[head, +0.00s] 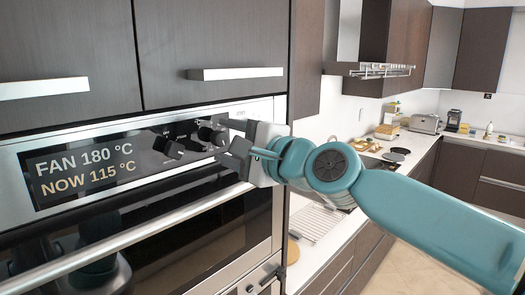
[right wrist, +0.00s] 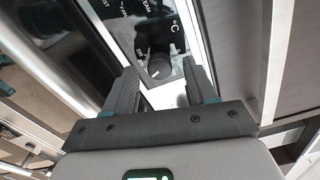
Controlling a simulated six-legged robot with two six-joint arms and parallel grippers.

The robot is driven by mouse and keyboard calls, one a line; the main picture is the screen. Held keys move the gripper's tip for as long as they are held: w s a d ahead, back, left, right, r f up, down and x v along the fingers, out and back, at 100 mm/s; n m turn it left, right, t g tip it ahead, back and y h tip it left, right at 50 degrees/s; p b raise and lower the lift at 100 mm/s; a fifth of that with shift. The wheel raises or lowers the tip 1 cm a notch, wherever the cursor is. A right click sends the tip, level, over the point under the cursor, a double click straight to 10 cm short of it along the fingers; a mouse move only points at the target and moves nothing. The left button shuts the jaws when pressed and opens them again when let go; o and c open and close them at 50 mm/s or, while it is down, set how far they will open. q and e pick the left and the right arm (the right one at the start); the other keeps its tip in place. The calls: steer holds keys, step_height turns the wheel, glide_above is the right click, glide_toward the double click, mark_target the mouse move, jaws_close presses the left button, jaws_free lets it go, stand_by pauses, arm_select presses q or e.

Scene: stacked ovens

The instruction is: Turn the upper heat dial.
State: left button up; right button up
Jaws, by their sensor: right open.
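The upper oven's control panel (head: 75,171) has a black glass strip reading "FAN 180 °C" and "NOW 115 °C". In the right wrist view the heat dial (right wrist: 158,66), a dark round knob with a °C mark beside it, sits between my right gripper's fingertips (right wrist: 160,74). The fingers stand apart on either side of it, with a gap visible. In the head view the right gripper (head: 214,141) is at the panel's right part, its fingers one above the other, partly hiding the dial. My left gripper is in neither view.
A long oven door handle (head: 130,238) runs below the panel. Cabinet handles (head: 237,74) jut out above. To the right a counter (head: 405,163) carries a hob, food and a toaster (head: 424,124). Dark shapes in the glass look like reflections.

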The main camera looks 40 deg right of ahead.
steer(key=s+d+b, duration=0.1)
steer(key=s, duration=1.4)
steer(key=shift+w, duration=0.15)
steer(key=shift+d, duration=0.1)
